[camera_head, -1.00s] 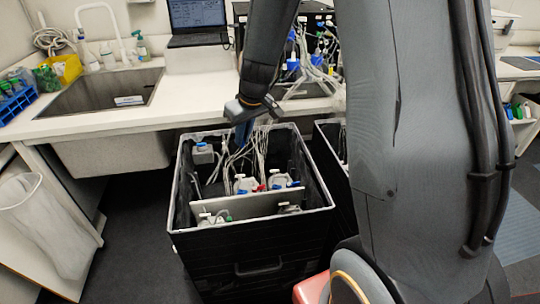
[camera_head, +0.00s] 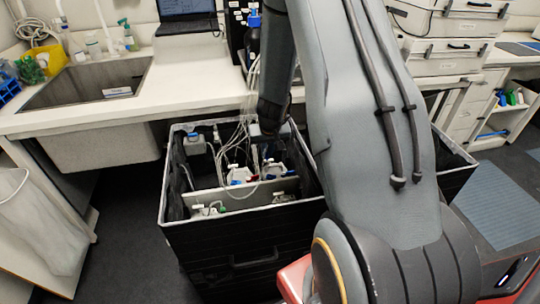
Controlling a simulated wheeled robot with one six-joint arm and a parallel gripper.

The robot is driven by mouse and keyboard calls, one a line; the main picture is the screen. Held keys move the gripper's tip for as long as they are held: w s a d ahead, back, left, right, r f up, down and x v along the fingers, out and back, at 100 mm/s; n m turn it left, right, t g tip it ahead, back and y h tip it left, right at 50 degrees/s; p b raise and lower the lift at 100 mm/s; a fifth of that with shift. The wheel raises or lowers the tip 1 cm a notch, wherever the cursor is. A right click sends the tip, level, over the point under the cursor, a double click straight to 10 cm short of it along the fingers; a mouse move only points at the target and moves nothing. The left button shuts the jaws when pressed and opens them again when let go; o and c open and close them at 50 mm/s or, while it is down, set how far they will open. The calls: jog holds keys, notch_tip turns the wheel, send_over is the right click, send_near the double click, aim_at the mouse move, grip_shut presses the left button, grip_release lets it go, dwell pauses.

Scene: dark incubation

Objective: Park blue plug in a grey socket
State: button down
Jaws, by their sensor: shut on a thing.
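My gripper (camera_head: 269,132) hangs low over the open black crate (camera_head: 240,232), at its back right. Its jaws are small and dark here and partly lost against the crate. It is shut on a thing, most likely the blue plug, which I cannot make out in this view. Thin pale tubes (camera_head: 228,135) run down beside the gripper into the crate. I cannot pick out a grey socket with certainty.
The crate holds a grey bottle with a blue cap (camera_head: 193,139), white-topped vessels (camera_head: 240,175) and an upright divider (camera_head: 235,195). A counter with a sink (camera_head: 90,85) lies behind.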

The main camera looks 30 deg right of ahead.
jog(key=f+b, duration=0.2)
jog(key=b, duration=0.1)
jog(key=f+b, duration=0.3)
jog(key=d+f+b, duration=0.1)
jog(key=f+b, duration=0.1)
jog(key=b, duration=0.2)
jog(key=shift+s+f, duration=0.15)
jog(key=shift+f, duration=0.25)
jog(key=shift+f+b, duration=0.9)
jog(key=shift+b, duration=0.35)
dwell(1.6)
jog(key=c, duration=1.7)
grip_release()
jog(key=shift+c, duration=0.2)
jog(key=shift+s+r, duration=0.1)
